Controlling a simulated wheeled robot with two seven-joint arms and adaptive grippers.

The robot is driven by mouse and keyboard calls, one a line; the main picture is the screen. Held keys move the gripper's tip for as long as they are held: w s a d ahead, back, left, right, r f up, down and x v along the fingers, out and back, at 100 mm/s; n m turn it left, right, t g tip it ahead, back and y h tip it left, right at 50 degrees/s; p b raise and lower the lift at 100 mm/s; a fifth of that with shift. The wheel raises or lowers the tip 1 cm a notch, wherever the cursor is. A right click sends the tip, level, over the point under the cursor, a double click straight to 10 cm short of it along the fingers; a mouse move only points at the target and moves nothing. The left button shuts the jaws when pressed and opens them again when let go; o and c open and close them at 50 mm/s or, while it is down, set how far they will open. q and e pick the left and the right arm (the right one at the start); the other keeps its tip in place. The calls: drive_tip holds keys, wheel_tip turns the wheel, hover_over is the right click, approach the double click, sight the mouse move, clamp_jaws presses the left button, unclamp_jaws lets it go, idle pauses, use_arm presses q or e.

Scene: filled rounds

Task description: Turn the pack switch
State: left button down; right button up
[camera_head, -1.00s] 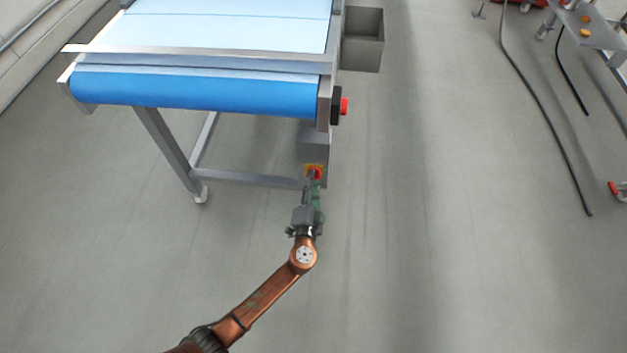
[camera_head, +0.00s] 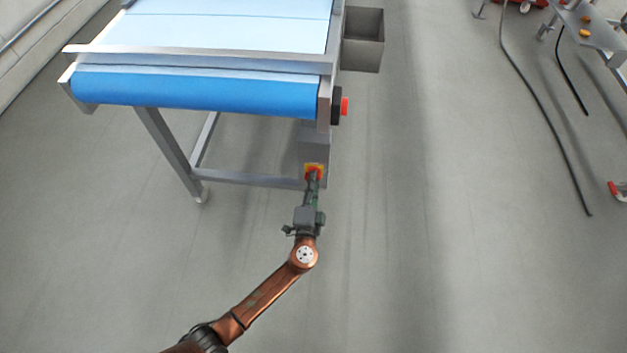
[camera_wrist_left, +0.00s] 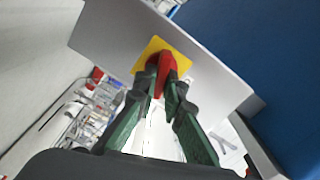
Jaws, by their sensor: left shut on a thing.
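The pack switch is a red knob (camera_wrist_left: 166,66) on a yellow plate (camera_wrist_left: 181,61), mounted on a grey box (camera_wrist_left: 215,80). In the head view the switch (camera_head: 314,168) sits low under the right front end of the blue conveyor. My left gripper (camera_head: 313,178) reaches up to it from below. In the left wrist view its two green and black fingers (camera_wrist_left: 164,83) are shut on the red knob, one on each side. The fingers hide part of the knob. My right gripper is not in view.
The blue conveyor (camera_head: 200,90) stands above the switch, with a metal leg (camera_head: 168,150) to the left. A red button (camera_head: 344,106) is on its side, with a grey bin (camera_head: 362,40) behind. Black cables (camera_head: 545,110) lie on the floor at right; the middle floor is clear.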

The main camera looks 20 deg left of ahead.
use_arm(q)
drive_tip(key=m, duration=0.4)
drive_tip(key=shift+f+p, duration=0.15)
drive_tip(key=shift+p, duration=0.2)
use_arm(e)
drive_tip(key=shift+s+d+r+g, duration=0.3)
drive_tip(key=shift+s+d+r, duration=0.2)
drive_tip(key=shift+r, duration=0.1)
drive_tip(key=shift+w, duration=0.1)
use_arm(q)
drive_tip(key=c, duration=2)
unclamp_jaws()
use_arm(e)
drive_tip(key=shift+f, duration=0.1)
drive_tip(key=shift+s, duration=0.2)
use_arm(q)
drive_tip(key=v, duration=1.2)
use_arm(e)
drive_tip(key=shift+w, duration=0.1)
